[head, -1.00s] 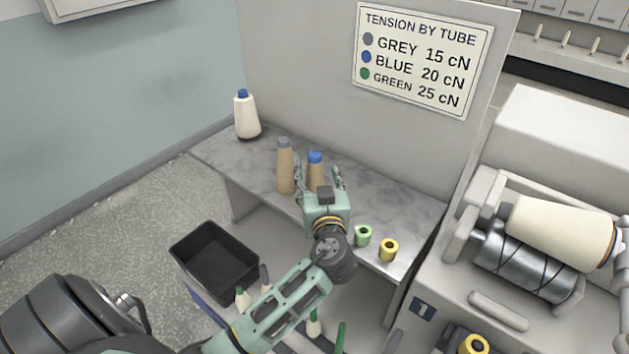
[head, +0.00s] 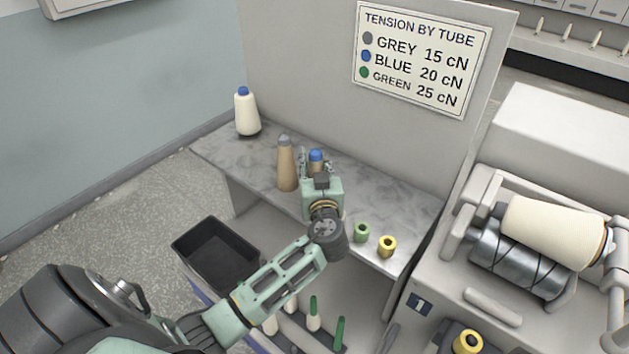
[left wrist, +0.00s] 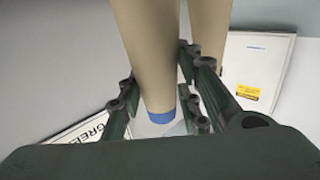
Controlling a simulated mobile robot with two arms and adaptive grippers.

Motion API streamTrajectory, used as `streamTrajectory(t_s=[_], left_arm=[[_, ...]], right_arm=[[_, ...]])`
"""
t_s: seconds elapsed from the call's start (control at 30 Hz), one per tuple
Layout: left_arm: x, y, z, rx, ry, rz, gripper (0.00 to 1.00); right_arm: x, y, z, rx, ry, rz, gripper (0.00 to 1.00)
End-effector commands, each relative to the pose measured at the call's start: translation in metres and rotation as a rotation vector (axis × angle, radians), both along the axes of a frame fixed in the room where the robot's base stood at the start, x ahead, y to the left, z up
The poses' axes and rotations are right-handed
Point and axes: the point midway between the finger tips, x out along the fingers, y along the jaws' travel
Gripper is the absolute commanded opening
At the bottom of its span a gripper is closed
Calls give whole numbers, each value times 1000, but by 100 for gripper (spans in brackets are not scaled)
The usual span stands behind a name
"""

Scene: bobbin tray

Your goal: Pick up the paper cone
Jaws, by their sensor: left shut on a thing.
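A tan paper cone with a blue tip (head: 316,156) stands on the grey shelf top, its lower part hidden behind my left gripper. My left gripper (head: 316,170) is shut on this cone. In the left wrist view the blue-tipped cone (left wrist: 150,55) sits between the fingers. A second tan cone with a grey tip (head: 286,165) stands just left of the gripper. It also shows close behind the held cone in the left wrist view (left wrist: 211,25). My right gripper is not in view.
A white wound bobbin with a blue tip (head: 245,112) stands at the shelf's far left. A green ring (head: 361,232) and a yellow ring (head: 387,246) lie at its right. A black bin (head: 215,255) is below. A sign panel (head: 425,60) rises behind; a winding machine (head: 545,240) stands right.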

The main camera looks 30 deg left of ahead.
Motion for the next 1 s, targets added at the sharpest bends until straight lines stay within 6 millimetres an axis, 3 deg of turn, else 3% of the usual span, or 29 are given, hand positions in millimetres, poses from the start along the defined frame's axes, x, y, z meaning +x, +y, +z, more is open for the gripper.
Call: streamTrajectory(t_s=[0.17,0.47,0.57,0.77,1.0], left_arm=[[0,0,0,-1,0,0,7],[0,0,1,-3,-1,0,6],[0,0,7,-2,-2,0,0],[0,-1,36,-6,-8,1,0],[26,-45,68,-8,-7,-2,0]], right_arm=[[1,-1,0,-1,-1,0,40],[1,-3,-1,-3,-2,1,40],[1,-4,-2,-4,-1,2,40],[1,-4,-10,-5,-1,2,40],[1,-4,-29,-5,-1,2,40]])
